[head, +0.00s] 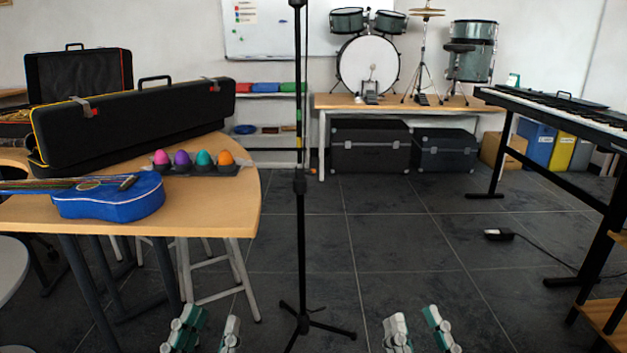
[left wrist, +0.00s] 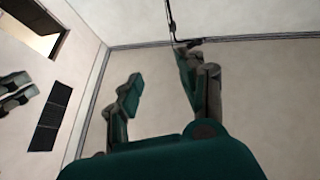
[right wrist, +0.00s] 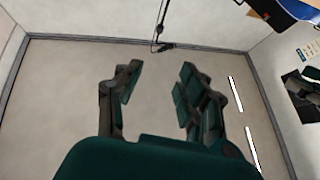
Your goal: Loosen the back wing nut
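I cannot make out a wing nut in any view. A black microphone stand (head: 299,230) stands upright on its tripod base in the middle of the head view. A cymbal stand (head: 425,65) with brass cymbals (head: 427,12) stands on the far table; details at its top are too small to tell. My left gripper (head: 211,318) is open and empty, low in the head view, left of the microphone stand. Its spread fingers show in the left wrist view (left wrist: 157,70). My right gripper (head: 415,316) is open and empty, to the stand's right; its fingers show in the right wrist view (right wrist: 160,70).
A wooden table (head: 225,200) at left holds a blue ukulele (head: 110,202), a black case (head: 140,120) and colored egg shakers (head: 181,158). Drums (head: 368,62) stand on the far table (head: 450,104). A keyboard (head: 560,105) stands at right. The floor (head: 400,235) between is mostly clear.

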